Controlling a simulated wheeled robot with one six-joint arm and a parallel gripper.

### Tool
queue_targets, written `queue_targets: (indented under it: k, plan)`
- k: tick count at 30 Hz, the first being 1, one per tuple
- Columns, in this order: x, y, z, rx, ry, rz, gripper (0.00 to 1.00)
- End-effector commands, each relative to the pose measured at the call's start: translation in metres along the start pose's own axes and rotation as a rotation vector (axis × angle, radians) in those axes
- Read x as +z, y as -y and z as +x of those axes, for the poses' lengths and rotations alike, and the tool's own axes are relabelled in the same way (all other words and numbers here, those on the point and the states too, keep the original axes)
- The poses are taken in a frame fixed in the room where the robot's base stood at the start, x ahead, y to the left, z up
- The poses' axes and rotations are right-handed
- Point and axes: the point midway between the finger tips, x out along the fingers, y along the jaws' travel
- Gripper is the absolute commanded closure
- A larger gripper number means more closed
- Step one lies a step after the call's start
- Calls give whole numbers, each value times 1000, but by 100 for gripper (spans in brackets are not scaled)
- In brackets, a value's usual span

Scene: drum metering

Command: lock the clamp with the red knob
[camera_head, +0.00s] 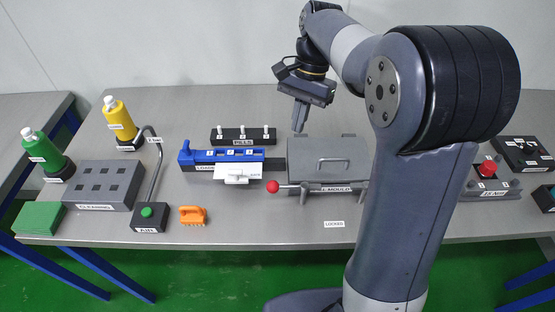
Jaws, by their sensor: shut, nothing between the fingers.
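The red knob (272,186) is a small ball at the left end of a thin clamp lever (290,187). The lever lies roughly level along the front of a grey lidded mould box (328,158), which is closed and has a handle on its lid. A small label reading LOCKED (334,224) lies on the table in front of the mould. My gripper (299,128) is above and behind the lever, near the mould's back left corner, pointing down. Its fingers are together and hold nothing. It is clear of the knob.
A blue slotted rail (186,154) with a white block (238,173) stands left of the knob. An orange brush (193,215) and an air nozzle stand with a green button (147,212) are farther left. Another red knob (487,168) is at right, behind my arm.

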Motion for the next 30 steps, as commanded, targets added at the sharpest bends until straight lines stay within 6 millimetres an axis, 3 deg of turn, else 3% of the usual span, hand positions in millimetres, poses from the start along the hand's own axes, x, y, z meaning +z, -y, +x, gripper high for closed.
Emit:
queue_targets:
  k: [11,14,26,30]
  plan:
    - [0,0,7,1,0,-1,100]
    - [0,0,20,2,2,-1,100]
    - [1,-1,103,4,2,-1,100]
    - [20,-1,110,1,-1,-4,100]
